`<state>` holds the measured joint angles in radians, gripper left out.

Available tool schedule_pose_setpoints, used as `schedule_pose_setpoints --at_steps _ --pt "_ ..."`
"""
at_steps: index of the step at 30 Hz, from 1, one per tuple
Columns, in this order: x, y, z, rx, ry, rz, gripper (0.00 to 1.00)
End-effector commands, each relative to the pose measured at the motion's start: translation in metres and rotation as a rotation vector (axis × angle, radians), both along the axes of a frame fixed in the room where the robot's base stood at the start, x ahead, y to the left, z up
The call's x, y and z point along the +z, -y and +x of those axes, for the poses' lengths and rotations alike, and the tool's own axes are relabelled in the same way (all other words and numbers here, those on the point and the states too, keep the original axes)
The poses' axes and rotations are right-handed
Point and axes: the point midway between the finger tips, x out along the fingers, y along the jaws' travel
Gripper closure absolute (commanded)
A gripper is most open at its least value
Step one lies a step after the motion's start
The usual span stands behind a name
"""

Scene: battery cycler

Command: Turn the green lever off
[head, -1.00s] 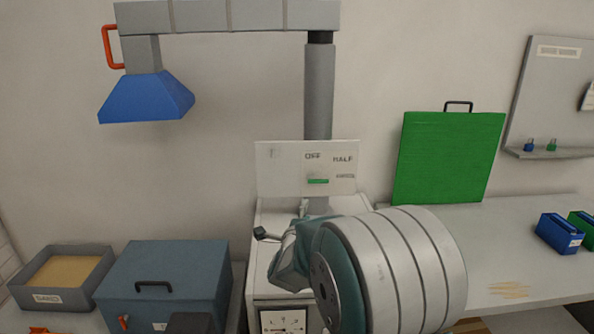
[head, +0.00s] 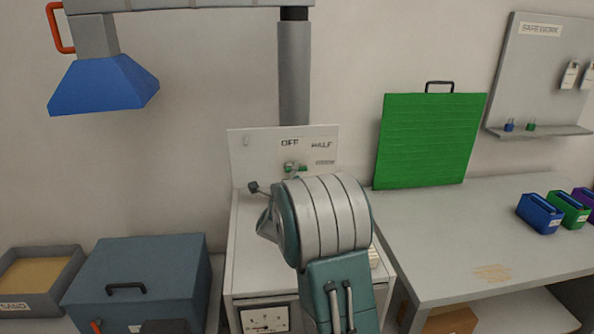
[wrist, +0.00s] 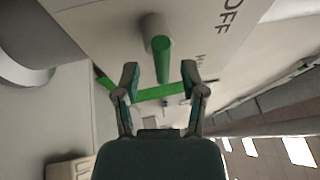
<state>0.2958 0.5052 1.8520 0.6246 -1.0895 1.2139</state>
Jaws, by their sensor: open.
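The green lever (head: 291,167) is on a white upright panel (head: 250,155), below the printed word OFF and left of HALF. In the wrist view the green lever (wrist: 162,60) is a rod extending from a round grey hub (wrist: 156,30). My gripper (wrist: 160,68) is open. The rod's near end lies between its fingertips in the picture; contact is not clear. A green bar (wrist: 160,92) crosses behind the fingers; I cannot tell whether it is part of the lever. In the head view my arm hides most of the gripper.
A blue-grey box (head: 180,265) and a sand tray (head: 75,262) stand left of the white cabinet (head: 245,230). A green board (head: 430,140) stands on the right-hand bench (head: 440,225). A blue hood (head: 103,85) hangs upper left.

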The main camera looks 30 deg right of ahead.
Motion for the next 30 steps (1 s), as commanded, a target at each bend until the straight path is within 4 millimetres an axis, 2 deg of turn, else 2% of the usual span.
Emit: schedule_pose_setpoints --at_steps 6,14,15,17,18,30 --pt "0.0033 0.0126 0.0118 0.001 0.0 0.0 0.46" --pt "0.0037 0.0132 0.0125 0.001 0.0 0.0 0.46" --pt "0.0036 0.0131 0.0124 0.001 0.0 0.0 0.64" --pt "0.0037 0.013 0.0125 0.001 0.0 0.0 0.91" --pt "0.0036 0.013 0.0124 0.001 0.0 0.0 1.0" --pt "0.0024 0.0134 0.0128 0.001 -0.011 -0.016 1.0"
